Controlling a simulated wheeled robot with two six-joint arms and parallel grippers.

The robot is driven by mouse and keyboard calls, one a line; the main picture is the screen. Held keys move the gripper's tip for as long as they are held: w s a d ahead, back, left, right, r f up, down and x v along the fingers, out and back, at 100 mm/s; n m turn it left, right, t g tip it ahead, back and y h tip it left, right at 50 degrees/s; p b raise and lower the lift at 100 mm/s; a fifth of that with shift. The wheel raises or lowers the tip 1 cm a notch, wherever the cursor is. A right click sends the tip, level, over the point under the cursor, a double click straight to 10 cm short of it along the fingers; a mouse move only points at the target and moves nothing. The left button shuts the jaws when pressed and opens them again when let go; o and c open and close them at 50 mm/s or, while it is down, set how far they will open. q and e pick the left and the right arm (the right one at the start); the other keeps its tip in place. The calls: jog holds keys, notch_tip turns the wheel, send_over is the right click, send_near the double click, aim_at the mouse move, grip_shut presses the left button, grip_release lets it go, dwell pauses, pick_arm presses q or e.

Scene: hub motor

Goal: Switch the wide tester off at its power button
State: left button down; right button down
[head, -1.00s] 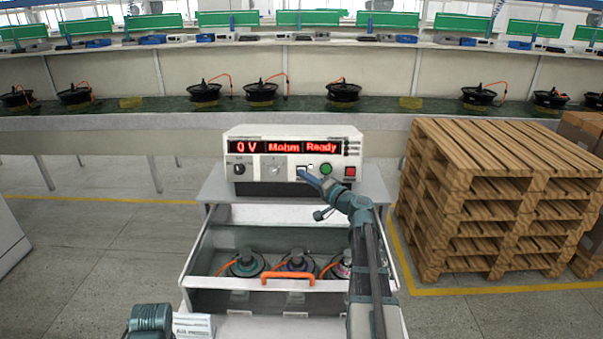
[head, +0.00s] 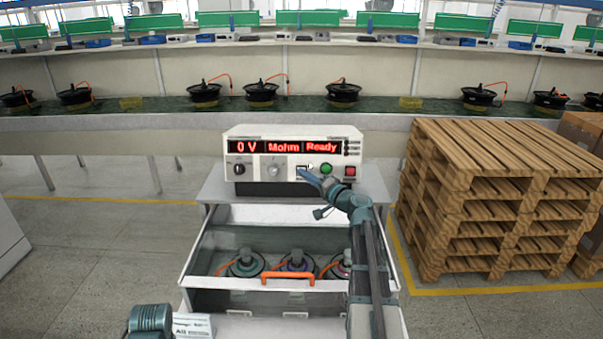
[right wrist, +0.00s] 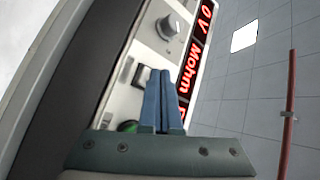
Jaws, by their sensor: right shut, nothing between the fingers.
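The wide tester (head: 290,146) is a white box on top of the grey cart. Its red display reads 0 V, Mohm, Ready, so it is lit. Its front has a black knob, a grey knob (head: 274,171), a small square button (head: 302,171), a green button (head: 326,169) and a red button. My right gripper (head: 304,174) is shut and empty, with its tips at the square button. In the right wrist view, the blue fingers (right wrist: 160,74) are together beside that button (right wrist: 139,75); contact cannot be told. Part of my left arm shows at the bottom left; its fingers do not.
Below the tester, an open drawer (head: 215,265) with an orange handle (head: 287,278) holds several motors. A stack of wooden pallets (head: 500,200) stands close on the right. A long bench with hub motors runs behind.

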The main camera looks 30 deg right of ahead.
jog(key=shift+w+d+f, duration=0.1)
jog(key=shift+w+d, duration=0.15)
jog(key=shift+w, duration=0.1)
dwell(0.3)
jog(key=shift+s, duration=0.1)
jog(key=shift+s+a+r, duration=0.2)
jog(key=shift+s+a, duration=0.25)
jog(key=shift+s, duration=0.2)
dwell(0.4)
jog(key=shift+s+a+r+p, duration=0.25)
jog(key=shift+s+a, duration=0.2)
jog(key=shift+s, duration=0.25)
jog(key=shift+s+a+r+p, duration=0.15)
jog(key=shift+s+a+p, duration=0.2)
jog(key=shift+s, duration=0.35)
jog(key=shift+s+a+r+p, duration=0.2)
jog(key=shift+s+a, duration=0.3)
jog(key=shift+s, duration=0.2)
jog(key=s+a+r+p, duration=0.1)
jog(key=s+a, duration=0.2)
jog(key=s, duration=0.2)
jog(key=shift+s+a+r+p, duration=0.25)
jog(key=shift+s+r+p, duration=0.05)
jog(key=shift+s+r, duration=0.1)
